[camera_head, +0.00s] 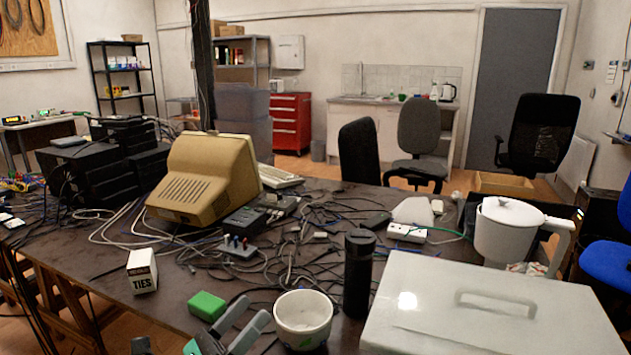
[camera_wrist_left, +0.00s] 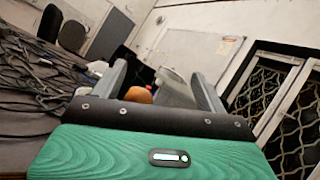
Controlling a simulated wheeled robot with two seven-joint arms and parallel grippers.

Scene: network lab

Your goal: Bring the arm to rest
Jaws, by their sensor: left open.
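My left gripper (camera_head: 254,311) is low in the head view, at the table's front edge, with its two grey fingers pointing up and to the right. The fingers are apart with nothing held between them. In the left wrist view the two fingers of my left gripper (camera_wrist_left: 160,82) stand apart beyond its green body. A white bowl (camera_head: 303,322) is just right of the fingers in the head view. A green block (camera_head: 207,306) is just left of them. The gap between gripper and table is hard to judge. My right gripper is not in view.
The dark table (camera_head: 110,262) is crowded with cables. A black bottle (camera_head: 357,275), a ties box (camera_head: 142,271), a beige monitor (camera_head: 205,180), a white lidded case (camera_head: 480,315) and a white jug (camera_head: 507,230) stand around. Chairs are behind the table.

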